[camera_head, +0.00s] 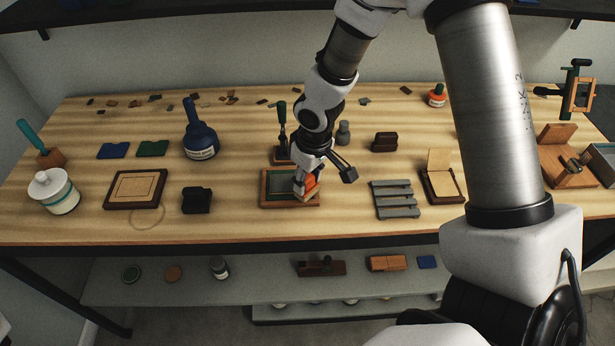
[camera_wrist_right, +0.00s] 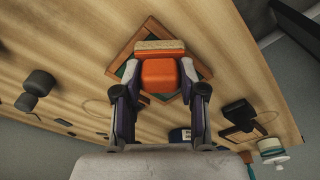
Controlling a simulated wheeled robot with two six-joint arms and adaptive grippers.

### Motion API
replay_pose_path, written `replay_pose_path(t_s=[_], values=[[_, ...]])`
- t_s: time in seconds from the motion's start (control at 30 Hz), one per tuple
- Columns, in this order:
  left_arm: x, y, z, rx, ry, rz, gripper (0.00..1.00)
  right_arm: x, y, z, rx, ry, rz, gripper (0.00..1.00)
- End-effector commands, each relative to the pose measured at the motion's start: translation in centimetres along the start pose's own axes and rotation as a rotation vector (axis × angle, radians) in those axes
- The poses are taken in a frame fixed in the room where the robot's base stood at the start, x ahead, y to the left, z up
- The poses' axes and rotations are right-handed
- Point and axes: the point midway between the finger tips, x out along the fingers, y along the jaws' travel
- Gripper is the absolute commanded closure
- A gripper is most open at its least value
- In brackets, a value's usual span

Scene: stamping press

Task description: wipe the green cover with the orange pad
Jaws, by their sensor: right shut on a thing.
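The orange pad (camera_head: 309,182) is an orange block with a tan underside. My right gripper (camera_head: 304,186) is shut on it. In the right wrist view the pad (camera_wrist_right: 160,72) sits between the two fingers of the right gripper (camera_wrist_right: 158,95). The green cover (camera_head: 281,184) lies in a brown wooden frame (camera_head: 266,203) near the front middle of the table. The pad is over the right part of the cover; whether it touches is hard to tell. The pad and gripper hide that part of the cover. My left gripper is not in view.
A dark press with an upright handle (camera_head: 282,130) stands just behind the frame. A grey slatted rack (camera_head: 395,199) is to the right and a black block (camera_head: 196,200) to the left. A blue bottle (camera_head: 200,140) stands further back left. Bare wood lies around the frame.

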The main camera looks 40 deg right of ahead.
Motion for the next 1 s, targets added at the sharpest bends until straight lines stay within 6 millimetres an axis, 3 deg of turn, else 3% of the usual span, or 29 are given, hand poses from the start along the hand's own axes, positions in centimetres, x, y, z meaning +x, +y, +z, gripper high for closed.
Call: replay_pose_path(t_s=[0.87, 1.0], values=[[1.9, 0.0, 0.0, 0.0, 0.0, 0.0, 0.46, 1.9, 0.0, 0.2, 0.0, 0.0, 0.0, 0.87], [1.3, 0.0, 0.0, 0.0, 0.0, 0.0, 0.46, 1.6, 0.2, -0.1, 0.0, 0.0, 0.0, 0.87]])
